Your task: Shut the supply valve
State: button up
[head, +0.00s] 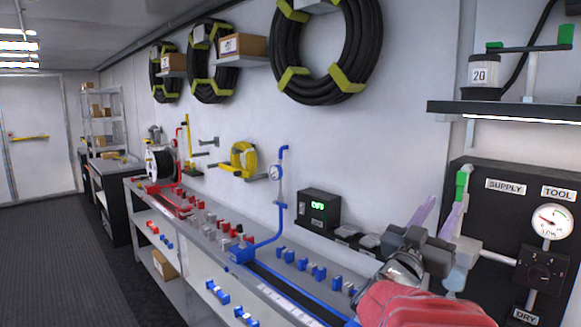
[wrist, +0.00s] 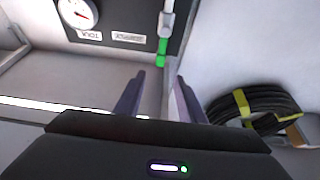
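The supply valve shows as a green handle (head: 462,183) at the left edge of a black panel (head: 482,222), beside the SUPPLY label (head: 506,187). The handle stands roughly upright. My gripper (head: 447,204) is open, with two purple fingers spread apart and nothing between the tips. It is just in front of and to the left of the handle; one finger overlaps the handle's lower part in the head view. In the wrist view the panel appears upside down, and the green handle (wrist: 161,52) lies ahead of the gap between the fingertips (wrist: 159,77). I see no contact.
A gauge (head: 552,221) and black knob (head: 543,268) are on the panel. A shelf (head: 500,108) with a jar-like device (head: 484,80) hangs above. A long bench (head: 222,262) with blue and red fittings runs left. A coiled hose (wrist: 258,108) lies right in the wrist view.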

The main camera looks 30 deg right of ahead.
aim_at(461, 177)
jog(key=shift+d, duration=0.15)
jog(key=x, duration=1.3)
jog(key=shift+d+r, duration=0.15)
jog(key=shift+d, duration=0.05)
grip_shut()
dwell(0.4)
